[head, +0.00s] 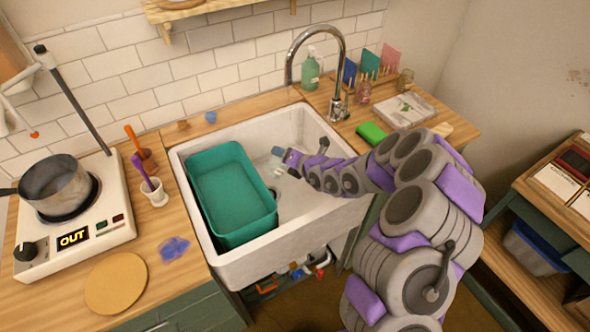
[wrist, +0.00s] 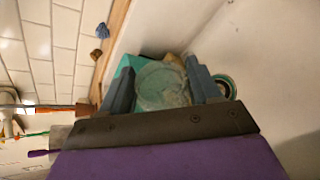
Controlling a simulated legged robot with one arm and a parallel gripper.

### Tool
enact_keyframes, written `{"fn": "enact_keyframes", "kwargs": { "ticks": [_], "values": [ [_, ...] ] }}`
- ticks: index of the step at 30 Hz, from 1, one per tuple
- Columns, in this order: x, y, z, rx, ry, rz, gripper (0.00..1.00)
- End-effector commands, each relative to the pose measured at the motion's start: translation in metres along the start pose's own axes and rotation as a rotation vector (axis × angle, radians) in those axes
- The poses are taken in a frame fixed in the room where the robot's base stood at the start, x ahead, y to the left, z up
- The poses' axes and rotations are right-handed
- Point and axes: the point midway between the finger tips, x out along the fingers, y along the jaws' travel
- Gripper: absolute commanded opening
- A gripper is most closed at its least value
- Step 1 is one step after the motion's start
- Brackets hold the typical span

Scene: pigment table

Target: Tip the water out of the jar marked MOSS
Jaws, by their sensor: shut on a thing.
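My gripper (wrist: 163,88) is shut on a round, clear glass jar (wrist: 160,94) in the wrist view, with one grey finger on each side. The jar looks pale greenish. No marking can be read on it, so I cannot tell whether it says MOSS. Its water level and exact tilt cannot be told. In the head view my gripper (head: 280,154) is over the white sink (head: 312,185), right of the teal tub, and the jar is too small to make out clearly.
A teal tub (head: 232,190) fills the sink's left half. The drain (wrist: 226,88) shows beside the right finger. A chrome faucet (head: 339,60) rises behind the sink. A hotplate (head: 75,245) with a pot (head: 55,187) stands left. The sink's right half is otherwise mostly clear.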

Motion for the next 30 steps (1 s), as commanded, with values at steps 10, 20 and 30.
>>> {"fn": "enact_keyframes", "kwargs": {
  "ticks": [10,20,30],
  "values": [
    [0.002,0.010,0.004,0.218,0.062,0.079,0.29],
    [-0.003,0.003,0.011,0.391,0.100,0.155,0.29],
    [-0.003,0.000,0.014,0.454,0.117,0.184,0.29]
  ]
}}
